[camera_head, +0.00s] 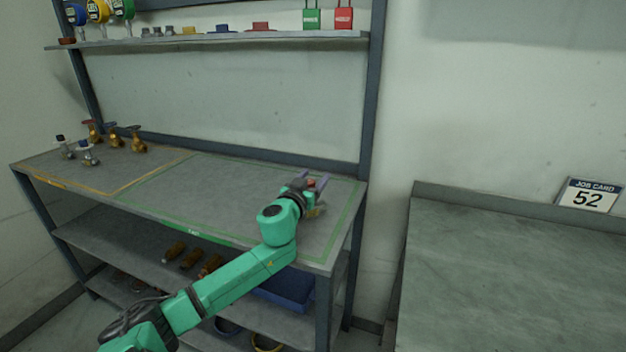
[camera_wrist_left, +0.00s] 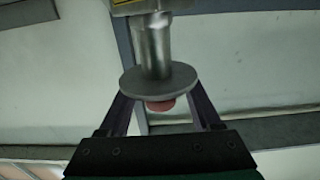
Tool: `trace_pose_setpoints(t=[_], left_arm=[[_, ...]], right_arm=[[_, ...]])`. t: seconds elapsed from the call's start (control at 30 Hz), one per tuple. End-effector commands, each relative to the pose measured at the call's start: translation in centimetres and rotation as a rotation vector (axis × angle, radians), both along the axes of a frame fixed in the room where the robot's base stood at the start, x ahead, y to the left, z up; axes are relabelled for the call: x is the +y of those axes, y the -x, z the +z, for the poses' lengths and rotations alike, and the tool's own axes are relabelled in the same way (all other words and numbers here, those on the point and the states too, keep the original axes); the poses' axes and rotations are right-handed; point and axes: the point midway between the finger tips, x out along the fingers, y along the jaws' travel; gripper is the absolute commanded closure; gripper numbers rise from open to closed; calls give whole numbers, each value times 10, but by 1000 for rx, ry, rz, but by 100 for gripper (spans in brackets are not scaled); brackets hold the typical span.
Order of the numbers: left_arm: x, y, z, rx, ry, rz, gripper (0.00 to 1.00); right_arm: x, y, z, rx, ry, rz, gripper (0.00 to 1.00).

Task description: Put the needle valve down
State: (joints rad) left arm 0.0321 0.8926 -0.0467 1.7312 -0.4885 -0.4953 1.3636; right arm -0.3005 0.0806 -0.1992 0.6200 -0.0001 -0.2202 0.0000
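My left gripper (camera_head: 315,176) is over the right end of the bench top, inside the green outline. Its two fingers stand apart. The needle valve (camera_head: 316,212) shows in part at the gripper, with a brass-coloured body low down and red between the fingers; my wrist hides much of it. In the left wrist view the valve's steel stem and round grey disc (camera_wrist_left: 158,82) lie in front of the fingers, with a red part behind the disc. Gaps show between the red part and the fingers; the fingertips are hidden. The valve's body appears low at the bench top, but contact is unclear.
Several valves (camera_head: 115,137) stand at the bench's left end in a yellow outline. The middle of the bench top (camera_head: 215,185) is clear. A shelf (camera_head: 215,40) with small parts and locks runs above. A blue bin (camera_head: 285,290) sits below; another table (camera_head: 510,270) stands right.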

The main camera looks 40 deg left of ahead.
Motion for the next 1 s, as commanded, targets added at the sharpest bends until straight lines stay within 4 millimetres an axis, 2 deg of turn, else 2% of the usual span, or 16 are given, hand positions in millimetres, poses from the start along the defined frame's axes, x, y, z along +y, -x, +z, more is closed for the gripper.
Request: trace_pose_setpoints(t=[0.13, 0.27, 0.7, 0.83, 1.0], left_arm=[[-3, 6, -1, 1, 1, -1, 35], [-8, 22, -3, 2, 2, -2, 35], [-36, 103, -2, 0, 5, -1, 35], [-39, 113, 0, 0, 1, 1, 35], [-39, 114, 1, -1, -1, 0, 35]], right_arm=[[0, 0, -1, 1, 0, 0, 34], [0, 1, -4, 1, 0, 0, 34], [0, 0, -10, 1, -1, 1, 34], [0, 0, -11, 0, -1, 1, 34], [0, 0, -10, 0, -1, 1, 34]])
